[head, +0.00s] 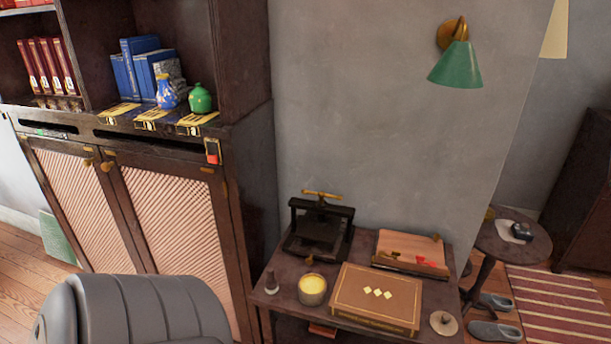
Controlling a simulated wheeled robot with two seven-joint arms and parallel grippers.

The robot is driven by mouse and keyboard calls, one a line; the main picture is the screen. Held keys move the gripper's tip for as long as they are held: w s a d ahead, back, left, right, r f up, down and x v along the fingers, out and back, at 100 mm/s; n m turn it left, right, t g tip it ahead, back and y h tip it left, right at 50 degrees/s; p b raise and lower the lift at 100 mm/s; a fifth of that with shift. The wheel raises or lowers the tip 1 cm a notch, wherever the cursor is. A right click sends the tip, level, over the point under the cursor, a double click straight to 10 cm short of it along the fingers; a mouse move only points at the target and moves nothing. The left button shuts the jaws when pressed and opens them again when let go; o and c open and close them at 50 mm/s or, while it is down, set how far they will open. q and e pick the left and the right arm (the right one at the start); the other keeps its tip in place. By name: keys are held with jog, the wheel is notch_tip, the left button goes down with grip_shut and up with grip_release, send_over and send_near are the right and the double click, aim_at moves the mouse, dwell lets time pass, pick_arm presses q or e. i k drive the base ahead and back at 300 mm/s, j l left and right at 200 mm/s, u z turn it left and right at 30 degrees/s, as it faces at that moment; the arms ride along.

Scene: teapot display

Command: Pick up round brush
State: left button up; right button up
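No bristles can be made out, so I cannot tell for sure which thing is the round brush. A round, flat tan disc with a small knob (443,323) lies at the front right corner of the dark side table (292,322). A small upright piece with a dark top and pale base (270,283) stands at the table's left edge. Neither of my grippers is in view.
The table also holds a black press (320,229), a yellow-filled pot (312,289), a brown box (376,299) and a wooden writing box (408,252). A cabinet (172,217) stands left. A round table (513,237) stands right.

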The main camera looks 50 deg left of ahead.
aim_at(270, 284)
jog(key=u, duration=1.9)
